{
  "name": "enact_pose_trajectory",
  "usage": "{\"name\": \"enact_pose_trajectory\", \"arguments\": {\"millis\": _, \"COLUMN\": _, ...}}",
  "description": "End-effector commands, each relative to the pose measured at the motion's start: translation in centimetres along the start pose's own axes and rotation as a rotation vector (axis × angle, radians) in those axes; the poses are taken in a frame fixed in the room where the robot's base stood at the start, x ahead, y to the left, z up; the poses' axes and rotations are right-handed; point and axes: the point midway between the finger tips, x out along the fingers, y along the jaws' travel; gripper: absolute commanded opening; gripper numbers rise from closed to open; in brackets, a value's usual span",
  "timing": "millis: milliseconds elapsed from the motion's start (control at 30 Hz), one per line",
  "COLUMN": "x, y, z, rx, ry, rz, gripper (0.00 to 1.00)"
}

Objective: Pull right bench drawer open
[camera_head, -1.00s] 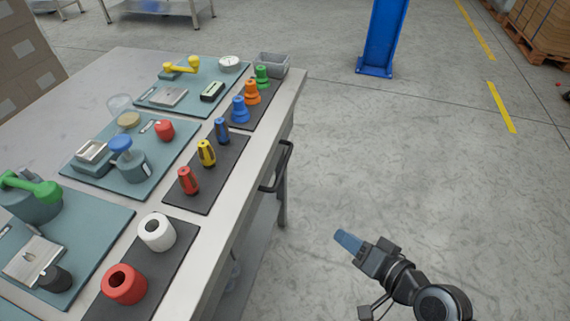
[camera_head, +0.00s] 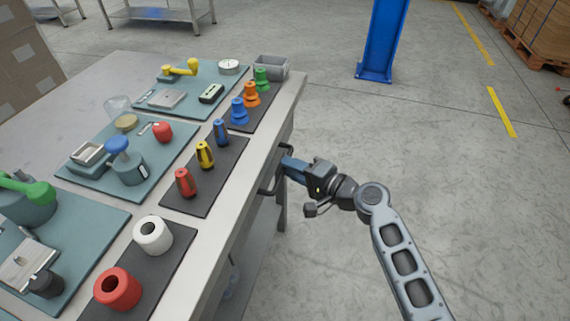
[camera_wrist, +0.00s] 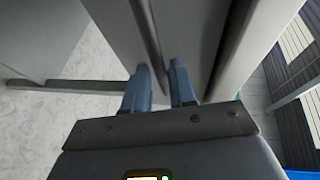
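The dark bar handle (camera_head: 265,187) of the bench drawer stands out from the right side of the workbench. My gripper (camera_head: 284,163) has its blue fingers at the upper part of this handle in the head view. In the wrist view, my gripper (camera_wrist: 161,72) has its two blue fingers apart, with the dark handle bar (camera_wrist: 147,40) running down between them. The bar lies close to the left finger, and a narrow gap shows by the right one. The drawer front is mostly hidden under the bench edge, and no opening gap shows.
The workbench top (camera_head: 213,210) carries dark mats with coloured parts, teal trays and a grey bin (camera_head: 270,67) at its far corner. A blue post (camera_head: 383,40) stands on the floor behind.

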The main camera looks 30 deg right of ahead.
Motion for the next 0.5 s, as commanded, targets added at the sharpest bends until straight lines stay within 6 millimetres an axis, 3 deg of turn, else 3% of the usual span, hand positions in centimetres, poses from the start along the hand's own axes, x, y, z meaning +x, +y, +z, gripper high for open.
{"name": "enact_pose_trajectory", "arguments": {"millis": 200, "x": 2.3, "y": 0.0, "z": 0.1, "rx": 0.0, "ry": -0.001, "rz": 0.0, "gripper": 0.25}}
{"name": "enact_pose_trajectory", "arguments": {"millis": 500, "x": 2.6, "y": 0.0, "z": 0.1, "rx": -0.002, "ry": 0.0, "rz": 0.0, "gripper": 0.25}}
